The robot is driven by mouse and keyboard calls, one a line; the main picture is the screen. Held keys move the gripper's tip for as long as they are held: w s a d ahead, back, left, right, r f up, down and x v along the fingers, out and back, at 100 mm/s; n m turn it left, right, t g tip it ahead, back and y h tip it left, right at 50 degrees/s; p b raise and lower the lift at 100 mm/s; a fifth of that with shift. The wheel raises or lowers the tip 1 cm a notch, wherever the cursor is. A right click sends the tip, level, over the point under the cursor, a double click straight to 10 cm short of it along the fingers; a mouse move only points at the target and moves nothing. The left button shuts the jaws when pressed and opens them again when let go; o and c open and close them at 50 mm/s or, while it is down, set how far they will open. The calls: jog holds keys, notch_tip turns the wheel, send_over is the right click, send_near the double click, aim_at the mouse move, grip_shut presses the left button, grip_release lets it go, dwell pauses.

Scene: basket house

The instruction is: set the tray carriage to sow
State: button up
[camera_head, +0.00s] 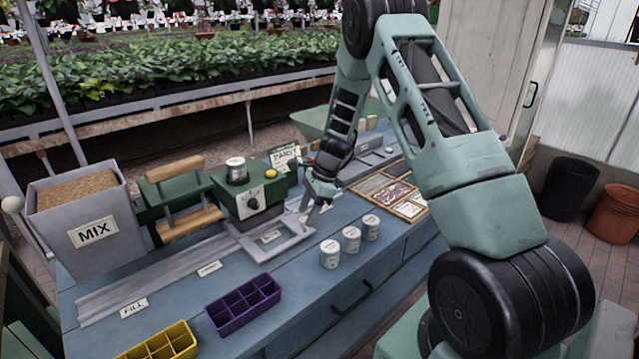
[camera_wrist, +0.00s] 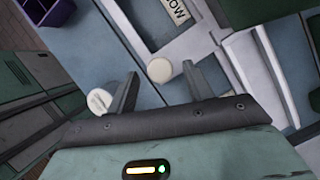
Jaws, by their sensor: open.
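The tray carriage (camera_head: 290,244) is a flat grey open frame on the bench rail, in front of the green machine. A small label (camera_head: 271,237) shows inside the frame; the wrist view shows its end, reading "OW" (camera_wrist: 177,11). A pale round knob (camera_wrist: 160,70) sits at the carriage's end in the wrist view. My gripper (camera_head: 314,203) is above the carriage's right end. In the wrist view my gripper (camera_wrist: 160,88) is open, with the knob between and slightly beyond its fingertips. I cannot tell whether the fingers touch it. No tray shows in the carriage.
The grey rail (camera_head: 150,283) runs left past a FILL label (camera_head: 134,308). Three white cans (camera_head: 351,240) stand close in front of the carriage's right end. A purple tray (camera_head: 243,306) and a yellow tray (camera_head: 160,345) lie at the front. A MIX hopper (camera_head: 87,222) stands left.

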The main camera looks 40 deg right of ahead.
jog(key=b+v, duration=0.1)
jog(key=v, duration=1.5)
